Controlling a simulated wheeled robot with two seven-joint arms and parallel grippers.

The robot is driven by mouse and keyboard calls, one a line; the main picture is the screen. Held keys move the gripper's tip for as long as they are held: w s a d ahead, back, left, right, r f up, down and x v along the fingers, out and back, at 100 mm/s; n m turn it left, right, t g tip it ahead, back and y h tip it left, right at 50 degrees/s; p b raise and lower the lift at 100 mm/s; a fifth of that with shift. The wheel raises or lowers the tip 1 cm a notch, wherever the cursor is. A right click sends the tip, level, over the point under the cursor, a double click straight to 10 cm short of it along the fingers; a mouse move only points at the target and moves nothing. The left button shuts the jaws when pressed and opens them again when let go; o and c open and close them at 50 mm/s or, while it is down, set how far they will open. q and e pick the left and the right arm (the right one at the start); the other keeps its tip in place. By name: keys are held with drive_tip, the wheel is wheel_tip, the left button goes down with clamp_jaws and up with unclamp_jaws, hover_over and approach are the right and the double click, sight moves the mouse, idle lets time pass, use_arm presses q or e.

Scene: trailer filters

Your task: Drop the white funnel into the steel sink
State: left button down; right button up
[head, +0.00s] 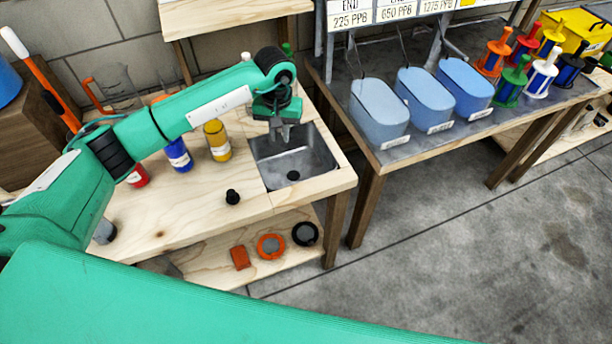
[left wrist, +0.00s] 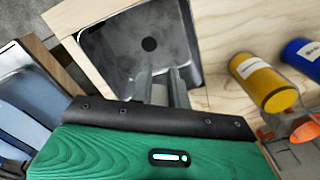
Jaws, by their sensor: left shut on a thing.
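The steel sink (head: 314,160) is set into the right end of the wooden bench, its dark round drain in the basin floor. It also shows in the left wrist view (left wrist: 110,55). My left gripper (head: 285,138) points down over the sink's back part. In the left wrist view its two grey fingers (left wrist: 162,85) reach over the basin with a narrow gap between them. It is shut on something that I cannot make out. I cannot make out a white funnel in either view; the fingers may hide it. My right gripper is not in view.
A yellow bottle (head: 217,141) and a blue bottle (head: 178,155) stand left of the sink. A small black piece (head: 233,197) lies on the bench in front. Blue bins (head: 380,110) and several coloured spool-like items, one white (head: 541,75), stand on the right table.

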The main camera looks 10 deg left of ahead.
use_arm(q)
wheel_tip(320, 180, down, 6)
drive_tip(key=b, duration=0.1)
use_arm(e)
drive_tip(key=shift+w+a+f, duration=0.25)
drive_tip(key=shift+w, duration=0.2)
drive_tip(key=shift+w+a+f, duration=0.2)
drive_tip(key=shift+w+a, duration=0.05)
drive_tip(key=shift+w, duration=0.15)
use_arm(q)
drive_tip(key=c, duration=1.3)
unclamp_jaws()
drive_tip(key=shift+o, duration=0.2)
wheel_tip(320, 180, up, 13)
drive_tip(key=b, duration=0.3)
drive_tip(key=shift+d+f, duration=0.1)
drive_tip(key=shift+d, duration=0.05)
drive_tip(key=shift+r, duration=0.4)
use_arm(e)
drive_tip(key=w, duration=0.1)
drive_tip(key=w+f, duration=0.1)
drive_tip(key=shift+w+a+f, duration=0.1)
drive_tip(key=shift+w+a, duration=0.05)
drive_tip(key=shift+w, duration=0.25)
